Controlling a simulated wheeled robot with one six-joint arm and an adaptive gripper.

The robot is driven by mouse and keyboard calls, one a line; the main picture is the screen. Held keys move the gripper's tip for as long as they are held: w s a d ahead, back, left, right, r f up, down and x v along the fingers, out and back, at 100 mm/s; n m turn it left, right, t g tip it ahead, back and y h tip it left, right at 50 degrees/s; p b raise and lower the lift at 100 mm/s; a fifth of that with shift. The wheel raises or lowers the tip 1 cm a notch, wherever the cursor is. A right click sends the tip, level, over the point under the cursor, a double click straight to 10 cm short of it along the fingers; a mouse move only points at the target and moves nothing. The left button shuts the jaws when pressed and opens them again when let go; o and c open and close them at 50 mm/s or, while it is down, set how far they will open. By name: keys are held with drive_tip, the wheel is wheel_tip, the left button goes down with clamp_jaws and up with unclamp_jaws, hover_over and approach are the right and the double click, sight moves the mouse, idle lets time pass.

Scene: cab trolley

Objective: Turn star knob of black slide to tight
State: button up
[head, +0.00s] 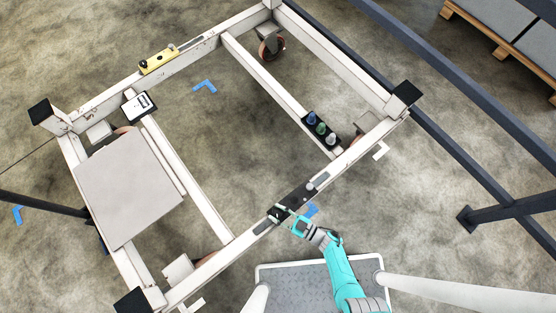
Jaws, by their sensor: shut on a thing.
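The black slide (295,197) lies along the near white beam of the trolley frame. A small grey round part (310,186) shows at its right end. My gripper (281,212) reaches in from the lower right and is at the left end of the black slide. Its fingers are shut on the star knob there, which they mostly hide. The knob's turn and how tight it sits cannot be read at this size.
A yellow slide (158,62) with dark knobs sits on the far beam. A black holder (320,128) with several coloured pieces is on a crossbar. A grey panel (127,195) covers the left side. Dark rails (455,142) run along the right.

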sight(277, 214)
drive_tip(key=shift+m+t+h, duration=0.4)
drive_tip(key=shift+t, duration=0.1)
drive_tip(key=shift+s+a+m+t+h, duration=0.1)
drive_tip(key=shift+m+t+h, duration=1)
drive_tip(key=shift+t+h, duration=0.15)
drive_tip(key=shift+a+m+t+h, duration=0.1)
drive_tip(key=shift+m+t+h, duration=1.1)
drive_tip(key=shift+h, duration=0.45)
drive_tip(key=shift+m+t+h, duration=0.95)
drive_tip(key=shift+m+h, duration=0.95)
drive_tip(key=shift+h, duration=0.7)
drive_tip(key=o, duration=1.2)
drive_tip(key=shift+c, duration=0.2)
drive_tip(key=shift+r, duration=0.1)
drive_tip(key=shift+r, duration=4.95)
